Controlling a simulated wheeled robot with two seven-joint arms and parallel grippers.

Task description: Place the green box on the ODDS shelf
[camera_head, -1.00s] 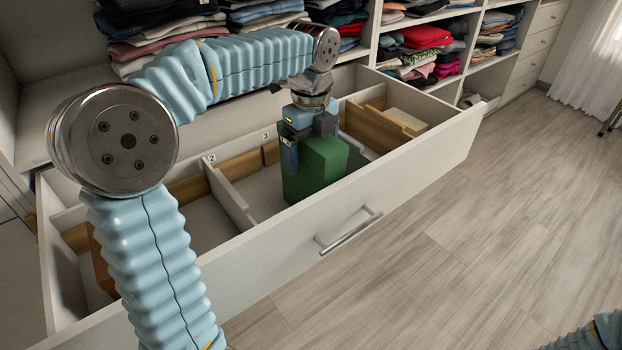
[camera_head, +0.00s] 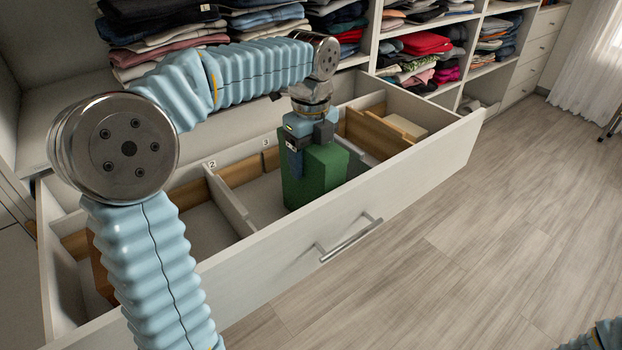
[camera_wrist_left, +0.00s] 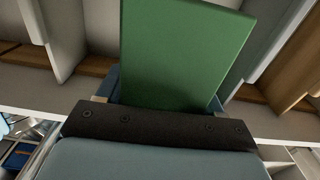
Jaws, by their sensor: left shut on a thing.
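My left gripper (camera_head: 309,140) is shut on the upper part of the green box (camera_head: 316,178). The box hangs or stands upright within the open drawer (camera_head: 345,204), at the compartment marked 3. I cannot tell whether its bottom touches the drawer floor. My right gripper is out of view; only a bit of that arm shows at the bottom right. No ODDS label is readable.
The drawer has white and wooden dividers (camera_head: 229,202), with a marked compartment 2 left of the box. A pale block (camera_head: 406,126) lies at its right end. Shelves of folded clothes (camera_head: 415,44) stand behind. The wooden floor (camera_head: 470,240) at right is clear.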

